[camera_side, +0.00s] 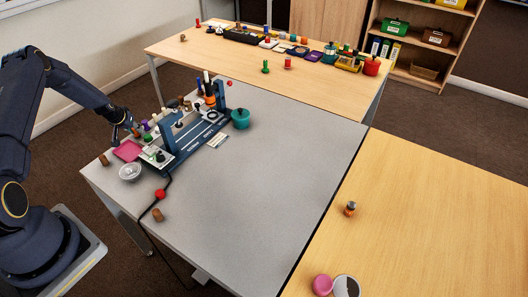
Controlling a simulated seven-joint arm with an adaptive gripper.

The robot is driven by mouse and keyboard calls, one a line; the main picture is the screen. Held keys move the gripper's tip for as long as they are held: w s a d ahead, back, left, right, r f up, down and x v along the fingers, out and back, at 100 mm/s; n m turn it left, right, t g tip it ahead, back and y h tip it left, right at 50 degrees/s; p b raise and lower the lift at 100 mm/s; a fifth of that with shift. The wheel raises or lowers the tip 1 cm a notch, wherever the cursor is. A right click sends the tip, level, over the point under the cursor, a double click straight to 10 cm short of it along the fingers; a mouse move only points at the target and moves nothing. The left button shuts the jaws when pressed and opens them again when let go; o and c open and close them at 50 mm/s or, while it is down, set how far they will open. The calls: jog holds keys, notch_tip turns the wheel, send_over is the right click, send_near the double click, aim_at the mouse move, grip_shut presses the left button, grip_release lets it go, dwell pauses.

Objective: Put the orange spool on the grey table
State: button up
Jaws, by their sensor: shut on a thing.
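The grey table (260,190) fills the middle of the view. My gripper (134,132) is over its left end, just above and beside the pink tray (128,151). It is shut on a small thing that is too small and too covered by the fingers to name. An orange piece (210,100) shows at the tall posts at the far end of the blue rack. A small piece with orange and grey parts (350,209) stands on the right wooden table. I cannot tell for sure which of these is the orange spool.
A blue rack (168,135) with several small pieces stands near my gripper. A clear bowl (130,172), a teal pot (240,119), a red ball (160,194) on a dark cord and a brown piece (158,215) are around it. The grey table's middle and right are clear.

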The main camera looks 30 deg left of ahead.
jog(key=shift+f, duration=0.1)
jog(key=o, duration=0.7)
